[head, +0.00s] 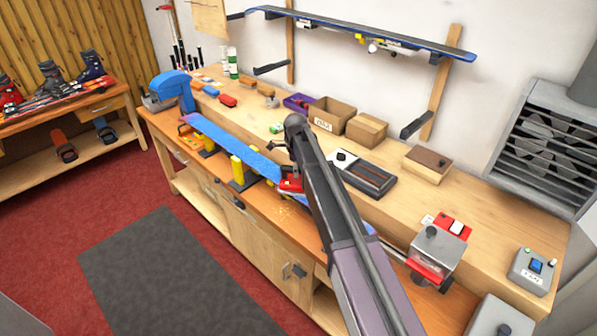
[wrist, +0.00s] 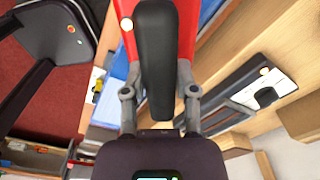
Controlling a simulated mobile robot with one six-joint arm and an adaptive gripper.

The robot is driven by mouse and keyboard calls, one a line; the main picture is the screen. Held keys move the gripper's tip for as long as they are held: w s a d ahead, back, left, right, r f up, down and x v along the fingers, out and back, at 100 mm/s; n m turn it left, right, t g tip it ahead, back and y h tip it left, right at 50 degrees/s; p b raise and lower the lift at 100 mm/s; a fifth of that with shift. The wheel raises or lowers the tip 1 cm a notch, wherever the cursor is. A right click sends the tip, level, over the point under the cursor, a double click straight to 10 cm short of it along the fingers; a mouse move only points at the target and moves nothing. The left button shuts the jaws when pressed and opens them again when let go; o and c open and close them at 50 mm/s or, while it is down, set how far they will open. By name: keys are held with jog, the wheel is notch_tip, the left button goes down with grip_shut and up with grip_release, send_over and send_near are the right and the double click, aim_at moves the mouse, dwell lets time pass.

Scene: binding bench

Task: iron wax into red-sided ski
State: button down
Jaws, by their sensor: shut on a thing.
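A long blue ski (head: 228,140) lies along the front of the bench, held up on yellow supports (head: 241,171). The colour of its sides is hard to tell. A red iron (head: 290,186) is at the ski's middle; whether it touches the surface cannot be told. In the wrist view my gripper (wrist: 158,92) is shut on the black handle of the red iron (wrist: 130,30).
The wooden bench (head: 300,240) carries cardboard boxes (head: 333,113), a dark flat case (head: 368,178) and a red and grey machine (head: 435,252) at the right. A blue vise (head: 173,90) stands at the left end.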

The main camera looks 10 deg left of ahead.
jog(key=shift+w+a+f, duration=0.1)
jog(key=shift+w+a, duration=0.7)
jog(key=shift+a, duration=0.25)
jog(key=shift+w+a, duration=0.1)
jog(key=shift+w+a, duration=1)
jog(key=shift+a, duration=0.3)
jog(key=shift+w+a, duration=0.1)
jog(key=shift+w+a, duration=0.45)
jog(key=shift+a, duration=0.2)
jog(key=shift+w+a, duration=0.45)
jog(key=shift+a, duration=0.15)
jog(key=shift+w+a, duration=1.1)
jog(key=shift+a, duration=0.3)
jog(key=shift+w+a, duration=1.05)
jog(key=shift+a, duration=0.25)
